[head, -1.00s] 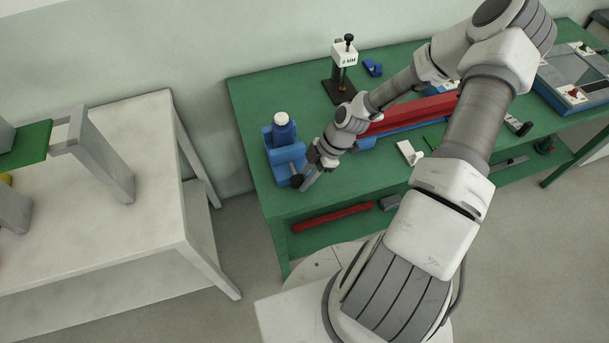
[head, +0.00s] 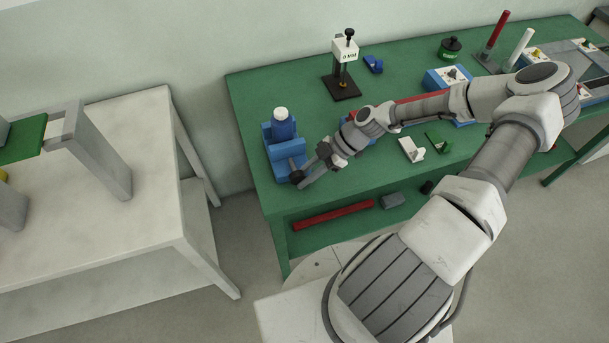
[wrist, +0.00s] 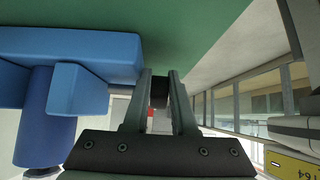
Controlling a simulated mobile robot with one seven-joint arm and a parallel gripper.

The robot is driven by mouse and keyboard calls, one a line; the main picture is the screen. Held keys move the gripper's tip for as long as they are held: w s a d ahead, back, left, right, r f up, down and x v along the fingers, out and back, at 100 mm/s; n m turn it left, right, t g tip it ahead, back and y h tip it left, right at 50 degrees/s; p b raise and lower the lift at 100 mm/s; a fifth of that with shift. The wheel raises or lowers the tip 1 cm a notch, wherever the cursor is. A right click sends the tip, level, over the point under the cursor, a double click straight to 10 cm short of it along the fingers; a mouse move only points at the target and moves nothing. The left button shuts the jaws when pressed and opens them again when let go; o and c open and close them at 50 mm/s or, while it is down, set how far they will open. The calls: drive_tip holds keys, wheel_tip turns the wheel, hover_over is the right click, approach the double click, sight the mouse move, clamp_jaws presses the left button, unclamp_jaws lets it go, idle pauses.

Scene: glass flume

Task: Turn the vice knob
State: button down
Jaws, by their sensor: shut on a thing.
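The blue vice (head: 288,153) stands on the left end of the green bench, holding a blue cylinder with a white cap (head: 281,120) at its top. Its dark knob (head: 296,174) is at the front, facing the bench's front edge. My gripper (head: 304,173) is at the knob from the right side. In the wrist view the two grey fingers (wrist: 160,84) are shut on the dark knob (wrist: 159,92), with the blue vice body (wrist: 75,55) to the left. The fingers partly hide the knob, and its turn angle cannot be told.
The green bench (head: 245,95) holds a black-and-white gauge stand (head: 345,65), a small blue part (head: 373,64) and a white bracket (head: 410,150). A red bar (head: 333,216) lies on the lower shelf. A white table (head: 130,160) stands to the left, across a gap.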

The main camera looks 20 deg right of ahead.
drive_tip(key=c, duration=0.7)
unclamp_jaws()
drive_tip(key=shift+w+r, duration=0.1)
drive_tip(key=shift+r+h+p, duration=0.1)
drive_tip(key=shift+h+p, duration=0.2)
drive_tip(key=shift+w+r+h+p, duration=0.15)
drive_tip(key=shift+h+p, duration=0.35)
drive_tip(key=shift+h, duration=0.3)
drive_tip(key=shift+r+h, duration=0.1)
drive_tip(key=shift+h, duration=1)
drive_tip(key=shift+r+h+b, duration=0.1)
drive_tip(key=shift+h+b, duration=0.55)
drive_tip(key=shift+h, duration=0.35)
drive_tip(key=shift+a+r+h+b, duration=0.1)
drive_tip(key=shift+r+h+b, duration=0.05)
drive_tip(key=shift+h+b, duration=0.9)
drive_tip(key=shift+a+r+h+b, duration=0.15)
drive_tip(key=shift+r+h+b, duration=0.05)
drive_tip(key=shift+h+b, duration=0.85)
drive_tip(key=shift+a+r+h+b, duration=0.1)
drive_tip(key=shift+r+h+b, duration=0.05)
drive_tip(key=shift+h+b, duration=0.9)
